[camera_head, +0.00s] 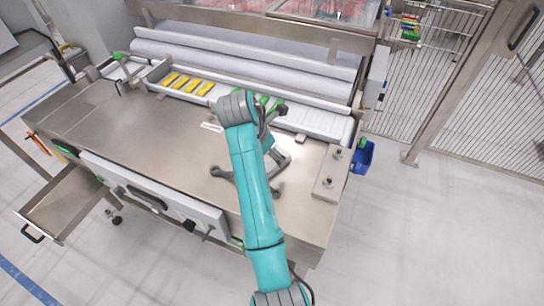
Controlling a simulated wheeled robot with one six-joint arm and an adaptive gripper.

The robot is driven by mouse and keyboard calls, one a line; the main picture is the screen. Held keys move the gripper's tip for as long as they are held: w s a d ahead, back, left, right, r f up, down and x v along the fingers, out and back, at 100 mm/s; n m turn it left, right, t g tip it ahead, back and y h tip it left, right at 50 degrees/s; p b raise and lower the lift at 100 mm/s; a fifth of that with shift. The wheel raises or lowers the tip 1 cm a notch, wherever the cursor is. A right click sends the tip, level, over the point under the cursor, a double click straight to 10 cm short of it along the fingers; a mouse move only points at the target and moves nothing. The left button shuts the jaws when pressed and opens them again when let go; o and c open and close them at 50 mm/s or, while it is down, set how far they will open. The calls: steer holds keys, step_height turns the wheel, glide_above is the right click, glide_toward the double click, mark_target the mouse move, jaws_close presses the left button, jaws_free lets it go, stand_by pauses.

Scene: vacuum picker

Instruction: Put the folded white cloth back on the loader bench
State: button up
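The steel loader bench (130,135) fills the middle of the view, its top mostly bare at the left. My gripper (247,181) is low over the right half of the bench top. Its dark fingertips show apart on either side of my teal arm, so it looks open. My arm covers the space between the fingers, and I cannot see whether anything lies there. I cannot clearly make out a folded white cloth. A small flat white piece (211,127) lies near the bench's back strip, left of my arm; it may be a label.
Several yellow pieces (187,84) lie in the white channel behind the bench top. A steel block with knobs (331,172) stands at the right end. A blue bin (362,157) hangs beyond it. An open drawer (62,205) juts out front left. Mesh fencing (425,70) stands right.

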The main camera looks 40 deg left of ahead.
steer(key=shift+v, duration=2.1)
